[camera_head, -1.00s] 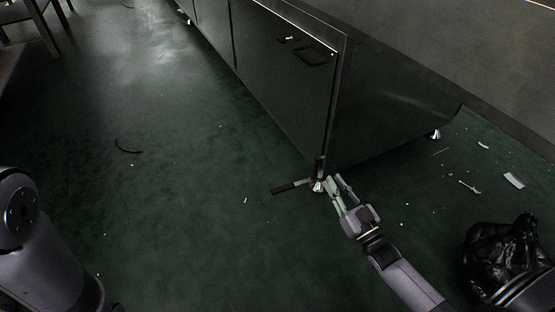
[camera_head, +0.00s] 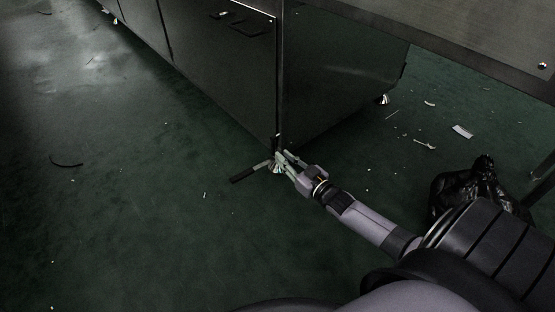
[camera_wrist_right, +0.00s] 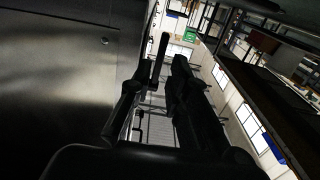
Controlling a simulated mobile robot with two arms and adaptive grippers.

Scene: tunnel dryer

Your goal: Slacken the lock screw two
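A dark lever handle (camera_head: 247,174) sticks out to the left, low at the near bottom corner of the dark metal cabinet, beside a small shiny levelling foot (camera_head: 279,168). I take it for the lock screw's handle; no number shows. My right gripper (camera_head: 288,161) is low at this corner, just right of the lever's inner end, its fingers spread. In the right wrist view the two dark fingers (camera_wrist_right: 165,85) stand apart with a gap between them. I cannot tell whether they touch the lever or screw. My left gripper is out of view.
The cabinet's side panel (camera_head: 335,90) rises close above my right gripper. A black bag (camera_head: 465,185) lies at the right, and white scraps (camera_head: 462,131) lie on the green floor.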

